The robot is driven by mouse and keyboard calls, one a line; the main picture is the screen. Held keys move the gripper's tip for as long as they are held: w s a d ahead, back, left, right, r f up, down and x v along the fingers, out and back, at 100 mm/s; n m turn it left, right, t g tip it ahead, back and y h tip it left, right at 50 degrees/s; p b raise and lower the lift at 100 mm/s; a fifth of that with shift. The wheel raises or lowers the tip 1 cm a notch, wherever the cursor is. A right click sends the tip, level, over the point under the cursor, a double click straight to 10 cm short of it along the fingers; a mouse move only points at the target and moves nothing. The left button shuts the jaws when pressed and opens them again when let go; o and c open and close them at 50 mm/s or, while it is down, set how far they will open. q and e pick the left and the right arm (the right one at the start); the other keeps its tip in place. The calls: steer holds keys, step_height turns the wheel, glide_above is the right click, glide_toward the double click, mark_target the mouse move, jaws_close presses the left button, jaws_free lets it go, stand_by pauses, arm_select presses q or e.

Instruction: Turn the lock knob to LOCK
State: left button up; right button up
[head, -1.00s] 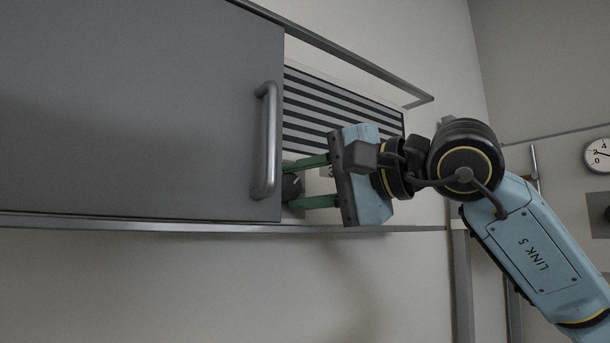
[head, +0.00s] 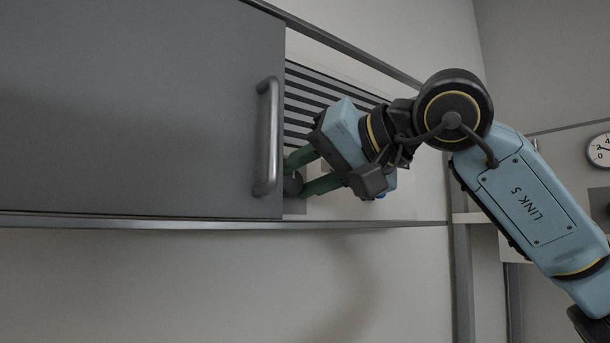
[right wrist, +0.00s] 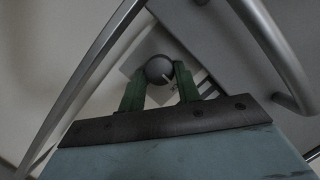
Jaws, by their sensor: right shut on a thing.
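The lock knob (head: 292,184) is a dark round knob beside the right edge of the grey sliding door. In the right wrist view the knob (right wrist: 158,69) shows as a dark disc with a light pointer mark, between two green fingers. My right gripper (head: 301,174) is shut on the knob, its fingers on either side, and it is tilted. It also shows in the right wrist view (right wrist: 159,80). The knob's lettering cannot be read. My left gripper is not in view.
The grey sliding door (head: 140,110) with its vertical bar handle (head: 266,137) stands close left of the fingers. A striped vent panel (head: 310,95) lies behind the gripper. Metal rails run above and below (head: 180,222). A clock (head: 601,150) hangs far right.

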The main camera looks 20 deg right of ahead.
stand_by(0.5)
steer(key=o, duration=1)
